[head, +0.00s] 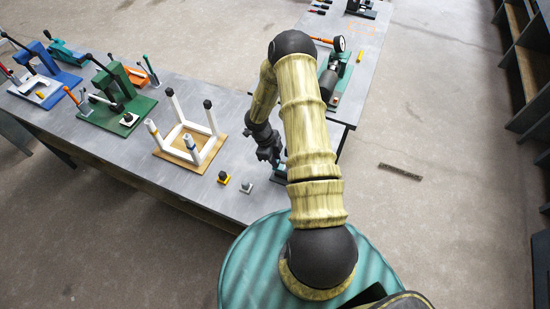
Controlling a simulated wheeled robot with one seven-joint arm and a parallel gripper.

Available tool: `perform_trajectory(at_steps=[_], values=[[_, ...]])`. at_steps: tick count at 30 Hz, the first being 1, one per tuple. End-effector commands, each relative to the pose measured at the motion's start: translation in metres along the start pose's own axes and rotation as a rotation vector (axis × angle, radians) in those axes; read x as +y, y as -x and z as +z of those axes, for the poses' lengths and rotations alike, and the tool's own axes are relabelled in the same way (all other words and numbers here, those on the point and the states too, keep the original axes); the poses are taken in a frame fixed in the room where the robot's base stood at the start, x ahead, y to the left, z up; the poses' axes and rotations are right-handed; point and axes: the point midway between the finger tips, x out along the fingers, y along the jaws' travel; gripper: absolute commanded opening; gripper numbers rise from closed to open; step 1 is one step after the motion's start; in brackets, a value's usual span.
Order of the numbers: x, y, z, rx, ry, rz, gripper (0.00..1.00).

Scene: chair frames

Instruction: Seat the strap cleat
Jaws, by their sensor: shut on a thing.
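I cannot pick out the strap cleat for certain.
A yellow-based black knob (223,177) and a grey-based one (246,187) stand near the bench's front edge. Green (118,88) and blue (45,70) presses stand at left. A teal-based machine (335,76) stands on the other bench. Bare bench lies behind the chair frame.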

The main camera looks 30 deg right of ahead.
Motion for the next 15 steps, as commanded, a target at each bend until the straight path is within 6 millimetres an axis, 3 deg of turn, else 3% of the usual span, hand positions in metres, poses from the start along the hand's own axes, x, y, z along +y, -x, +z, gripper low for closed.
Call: perform_trajectory(at_steps=[1, 15], values=[[-0.003, 0.009, -0.001, -0.002, -0.001, -0.008, 0.00], [-0.003, 0.029, -0.005, -0.001, 0.002, -0.013, 0.00]])
